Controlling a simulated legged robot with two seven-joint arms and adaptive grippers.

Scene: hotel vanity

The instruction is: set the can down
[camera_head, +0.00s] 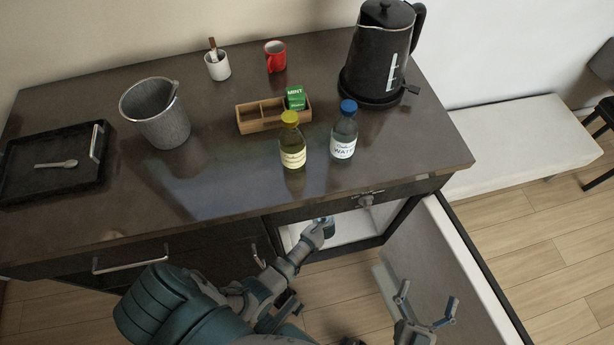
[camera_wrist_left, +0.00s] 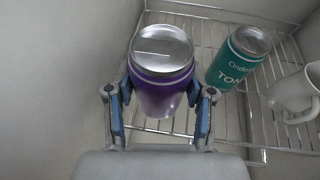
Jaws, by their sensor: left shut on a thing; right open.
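In the left wrist view my left gripper (camera_wrist_left: 160,100) is shut on a purple can (camera_wrist_left: 165,92) with a silver top. The can is upright between the two fingers, above or at a wire rack (camera_wrist_left: 185,125); I cannot tell if its base touches the rack. In the head view my left arm reaches into the white cabinet opening (camera_head: 360,232) under the counter, with the left gripper (camera_head: 322,225) partly hidden and the can not visible. My right gripper (camera_head: 427,305) is open and empty, low at the right, in front of the open door.
A teal tonic can (camera_wrist_left: 238,58) and a white mug (camera_wrist_left: 294,92) stand on the rack, right of the purple can. The open cabinet door (camera_head: 440,260) is right of the opening. The counter above holds bottles (camera_head: 344,135), a kettle (camera_head: 378,55) and an ice bucket (camera_head: 157,115).

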